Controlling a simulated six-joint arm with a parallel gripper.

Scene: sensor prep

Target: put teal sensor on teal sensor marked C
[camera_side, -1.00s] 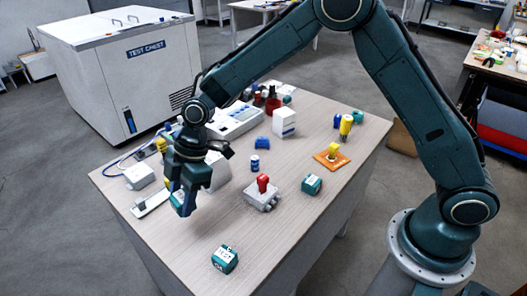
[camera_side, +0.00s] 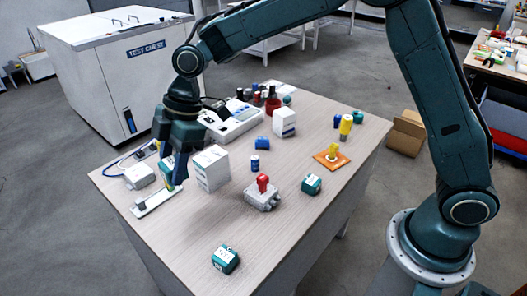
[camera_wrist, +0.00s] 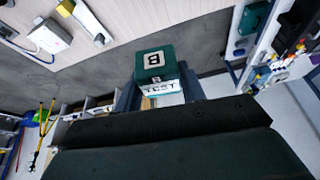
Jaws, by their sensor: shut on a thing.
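My gripper (camera_side: 176,160) is above the left part of the table, jaws down. In the wrist view it is shut on a teal sensor (camera_wrist: 154,62) with a white B on its face and a TEST label. In the side view the fingers largely hide this sensor. One teal sensor (camera_side: 226,259) lies alone near the front of the table. Another teal sensor (camera_side: 311,184) lies right of the grey box with the red knob, and a small teal block (camera_side: 358,117) is at the back right. I cannot read which one is marked C.
A white box (camera_side: 211,168) stands just right of my gripper. Around are a white plate (camera_side: 157,200), a grey box with a red knob (camera_side: 262,195), an orange pad (camera_side: 332,160) and a blue-capped bottle (camera_side: 254,164). The table (camera_side: 185,240) is clear at front left.

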